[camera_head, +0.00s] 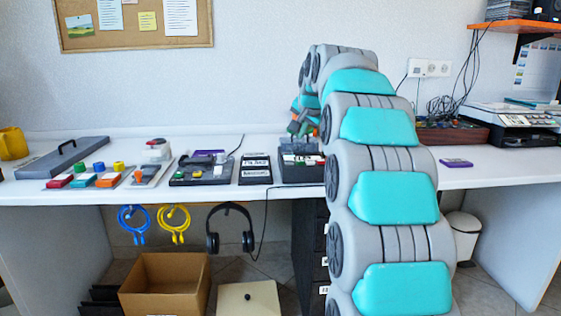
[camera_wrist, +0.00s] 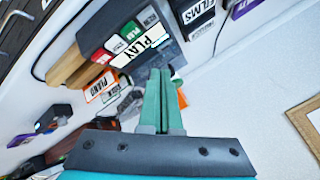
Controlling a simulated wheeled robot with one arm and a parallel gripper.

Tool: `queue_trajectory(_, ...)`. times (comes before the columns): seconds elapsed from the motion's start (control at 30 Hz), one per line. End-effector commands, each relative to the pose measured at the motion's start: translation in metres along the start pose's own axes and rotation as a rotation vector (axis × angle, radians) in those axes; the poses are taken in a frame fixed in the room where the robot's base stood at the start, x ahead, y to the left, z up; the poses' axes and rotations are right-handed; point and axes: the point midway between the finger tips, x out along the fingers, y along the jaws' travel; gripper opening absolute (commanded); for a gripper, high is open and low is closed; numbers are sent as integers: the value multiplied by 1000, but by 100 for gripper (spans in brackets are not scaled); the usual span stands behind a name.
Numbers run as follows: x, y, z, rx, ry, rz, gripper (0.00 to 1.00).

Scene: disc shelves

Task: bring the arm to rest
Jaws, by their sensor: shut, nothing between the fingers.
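My arm rises on the right of the head view, curves over at the top and bends down behind itself toward the table. My gripper (camera_head: 298,128) is partly hidden there by my arm links, above a dark box (camera_head: 303,171) on the table. In the wrist view my gripper (camera_wrist: 160,72) shows its two green fingers pressed together, with nothing between them. Beyond the fingertips is a dark case with a white PLAY label (camera_wrist: 140,50). I cannot tell whether the fingers touch anything.
The white table (camera_head: 80,188) holds coloured blocks, a grey tray, a dark case (camera_head: 255,168) and a purple case (camera_head: 456,162). A yellow mug (camera_head: 13,143) stands far left. Headphones (camera_head: 230,228) hang below the edge. A cardboard box (camera_head: 165,288) is on the floor.

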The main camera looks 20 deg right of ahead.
Motion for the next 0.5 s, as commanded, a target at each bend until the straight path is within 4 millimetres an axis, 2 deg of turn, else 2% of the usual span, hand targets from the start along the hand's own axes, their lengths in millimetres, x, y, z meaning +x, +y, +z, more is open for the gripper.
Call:
queue_trajectory(0.17, 0, 0, 3, -5, -5, 2, 0)
queue_trajectory(0.27, -3, 3, 19, -32, -32, 15, 0)
queue_trajectory(0.37, -8, 12, 54, -88, -90, 42, 0)
queue_trajectory(0.5, -21, 35, 120, -199, -200, 92, 0)
